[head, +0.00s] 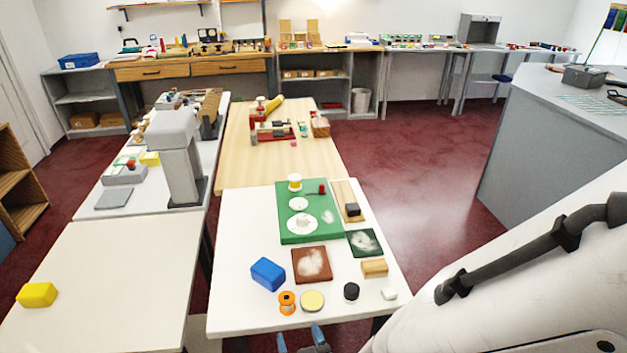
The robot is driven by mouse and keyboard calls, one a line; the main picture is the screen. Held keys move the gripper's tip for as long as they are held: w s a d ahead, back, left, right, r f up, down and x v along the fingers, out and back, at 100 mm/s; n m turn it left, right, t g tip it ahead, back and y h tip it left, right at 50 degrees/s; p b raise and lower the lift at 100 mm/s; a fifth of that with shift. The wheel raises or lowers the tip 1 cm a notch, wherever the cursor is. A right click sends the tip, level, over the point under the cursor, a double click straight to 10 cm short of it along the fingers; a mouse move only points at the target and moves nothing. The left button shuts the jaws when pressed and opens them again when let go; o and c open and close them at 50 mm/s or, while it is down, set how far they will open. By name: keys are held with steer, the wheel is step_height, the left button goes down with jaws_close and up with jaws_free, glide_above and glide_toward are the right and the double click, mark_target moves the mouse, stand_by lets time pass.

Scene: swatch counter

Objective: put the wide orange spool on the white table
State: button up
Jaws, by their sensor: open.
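The orange spool (287,303) stands near the front edge of a white table (235,300), with a pale yellow disc just right of it and a blue block behind it. My gripper (301,341) shows only as two bluish fingertips at the bottom edge of the head view. The fingertips are apart with nothing seen between them, in front of the spool and clear of it. The rest of the gripper is out of frame. A second pale table (110,275) is at the left, bare except for a yellow block.
Around the spool are the blue block (268,274), the yellow disc (312,300), a black round piece (351,292) and a brown square (312,264). A green board (288,235) lies behind. The front left of the white table is clear. A yellow block (37,295) sits far left.

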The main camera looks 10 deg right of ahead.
steer(key=w+d+r+g, duration=0.3)
steer(key=w+r+g, duration=0.3)
steer(key=r+g, duration=0.3)
steer(key=s+d+r+m+g+h, duration=0.1)
steer(key=s+d+r+g, duration=0.1)
steer(key=s+d+r, duration=0.3)
steer(key=s+d+r+g+h, duration=0.2)
steer(key=d+r, duration=0.4)
steer(key=r, duration=0.4)
steer(key=s+g, duration=0.1)
steer(key=s, duration=0.1)
steer(key=shift+s+d+m+g, duration=0.3)
steer(key=shift+s+d+m, duration=0.05)
steer(key=shift+d+m, duration=0.05)
